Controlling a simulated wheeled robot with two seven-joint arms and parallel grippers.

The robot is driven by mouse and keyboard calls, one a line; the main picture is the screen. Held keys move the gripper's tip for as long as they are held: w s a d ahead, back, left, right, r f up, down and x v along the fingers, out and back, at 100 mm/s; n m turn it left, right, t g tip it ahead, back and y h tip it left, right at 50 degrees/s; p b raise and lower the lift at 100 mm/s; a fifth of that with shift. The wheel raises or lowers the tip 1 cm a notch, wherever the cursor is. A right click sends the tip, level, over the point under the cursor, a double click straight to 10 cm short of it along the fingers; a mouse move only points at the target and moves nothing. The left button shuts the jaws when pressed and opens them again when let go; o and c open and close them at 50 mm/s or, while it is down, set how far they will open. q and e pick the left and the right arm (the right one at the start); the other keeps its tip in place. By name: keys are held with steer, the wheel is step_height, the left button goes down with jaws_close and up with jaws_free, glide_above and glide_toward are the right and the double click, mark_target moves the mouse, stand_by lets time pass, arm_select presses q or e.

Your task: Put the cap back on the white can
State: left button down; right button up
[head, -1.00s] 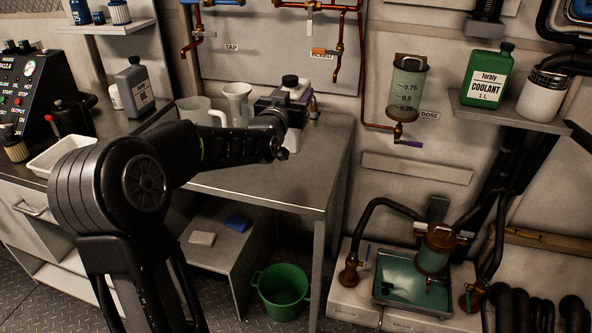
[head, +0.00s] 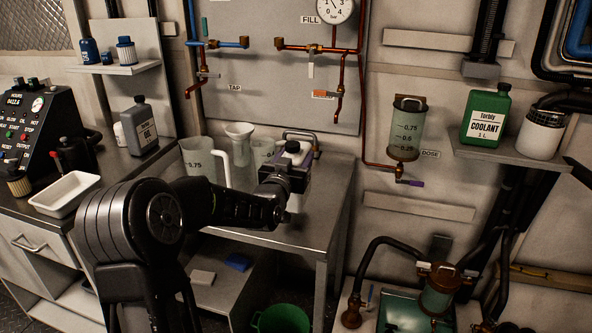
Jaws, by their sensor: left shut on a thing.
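My left gripper (head: 285,177) is shut around the can's upper body. Whether the can's base touches the bench is unclear. No separate loose cap can be made out. My right gripper is out of view.
A white tray (head: 65,193) and a grey oil bottle (head: 140,125) are at left. A green coolant can (head: 486,115) is on the right shelf.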

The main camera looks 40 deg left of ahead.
arm_select(q)
step_height(320, 180, down, 3)
steer(key=shift+f, duration=0.15)
stand_by(0.3)
steer(key=shift+f, duration=0.15)
steer(key=c, duration=0.5)
jaws_free()
steer(key=shift+f, duration=0.1)
steer(key=b+v, duration=0.1)
steer(key=v, duration=1.1)
steer(key=shift+b, duration=0.3)
